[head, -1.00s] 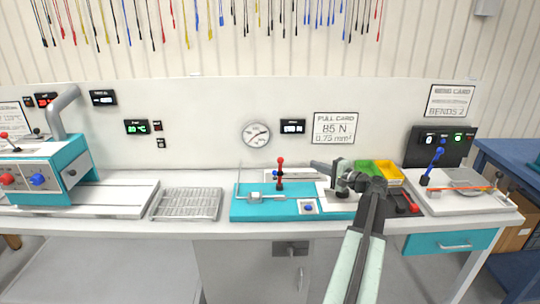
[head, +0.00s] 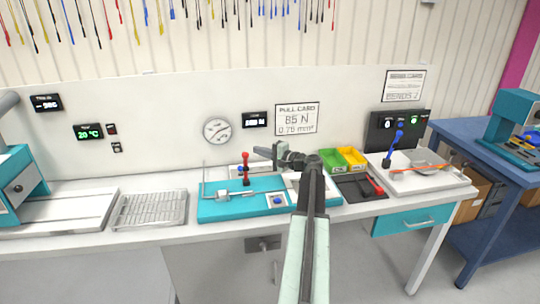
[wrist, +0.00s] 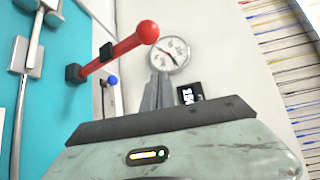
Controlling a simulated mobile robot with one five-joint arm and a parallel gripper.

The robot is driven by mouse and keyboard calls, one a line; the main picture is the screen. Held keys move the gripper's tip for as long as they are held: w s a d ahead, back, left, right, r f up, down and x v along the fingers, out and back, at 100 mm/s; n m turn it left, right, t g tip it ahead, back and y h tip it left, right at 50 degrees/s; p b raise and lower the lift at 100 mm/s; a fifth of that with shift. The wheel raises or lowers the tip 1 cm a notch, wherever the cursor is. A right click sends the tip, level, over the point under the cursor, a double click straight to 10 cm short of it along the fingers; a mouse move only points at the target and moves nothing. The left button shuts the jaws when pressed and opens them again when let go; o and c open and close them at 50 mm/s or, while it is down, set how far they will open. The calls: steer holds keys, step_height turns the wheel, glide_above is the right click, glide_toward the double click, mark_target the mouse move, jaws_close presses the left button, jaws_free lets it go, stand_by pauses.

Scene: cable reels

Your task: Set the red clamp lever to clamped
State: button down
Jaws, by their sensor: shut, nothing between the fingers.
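The red clamp lever (head: 245,168) stands upright on the teal pull-test base (head: 215,212) in the head view, its red ball at the top. In the wrist view the lever (wrist: 122,50) reaches out from the teal plate (wrist: 90,18), with a black collar partway along and a black block at its foot. My gripper (head: 257,151) is just right of the lever's top in the head view. In the wrist view its narrow grey fingers (wrist: 158,92) are together and empty, apart from the red ball in the picture. Whether they are level in depth I cannot tell.
A round gauge (head: 217,131) and a pull card sign (head: 297,119) are on the wall behind. A blue button (head: 277,200) sits on the base's front. Yellow and green bins (head: 351,157) and a blue lever (head: 396,143) stand to the right. A wire tray (head: 150,209) lies left.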

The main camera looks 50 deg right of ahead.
mark_target(246, 167)
steer(key=shift+a+r, duration=0.1)
steer(key=shift+a, duration=1.85)
